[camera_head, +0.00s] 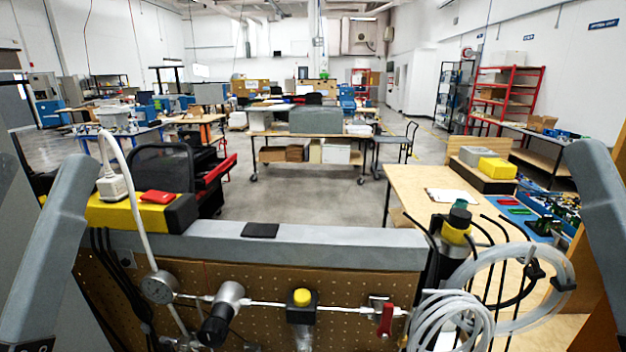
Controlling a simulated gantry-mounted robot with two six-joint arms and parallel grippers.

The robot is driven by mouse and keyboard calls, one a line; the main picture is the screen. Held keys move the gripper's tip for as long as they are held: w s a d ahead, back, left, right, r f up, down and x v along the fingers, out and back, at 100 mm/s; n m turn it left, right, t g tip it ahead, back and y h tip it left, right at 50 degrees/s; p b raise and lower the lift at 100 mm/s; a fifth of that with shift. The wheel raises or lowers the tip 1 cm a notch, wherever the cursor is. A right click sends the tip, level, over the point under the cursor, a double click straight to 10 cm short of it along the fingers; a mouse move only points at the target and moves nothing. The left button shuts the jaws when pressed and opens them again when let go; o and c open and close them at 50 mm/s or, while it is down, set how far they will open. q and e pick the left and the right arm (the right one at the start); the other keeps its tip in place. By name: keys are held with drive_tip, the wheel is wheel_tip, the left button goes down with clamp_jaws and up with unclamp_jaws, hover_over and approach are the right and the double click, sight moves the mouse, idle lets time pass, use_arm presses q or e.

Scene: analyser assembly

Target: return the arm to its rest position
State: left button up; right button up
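Grey links of my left arm stand along the left edge of the head view, and grey links of my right arm stand along the right edge. Between the arms is a pegboard panel (260,280) with a grey top beam (330,240). It carries a gauge (159,287), a yellow-topped valve (302,298) and a red-handled valve (386,318) along a metal line.
Coiled white tubing (450,318) and a black bottle with a yellow band (456,228) are at the panel's right end. A yellow and black block (140,213) is at its left. A wooden table (420,190) stands behind to the right. Workshop floor lies beyond.

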wheel_tip(320, 180, up, 34)
drive_tip(key=p, duration=3.3)
drive_tip(key=shift+f+p, duration=0.25)
drive_tip(key=shift+p, duration=0.05)
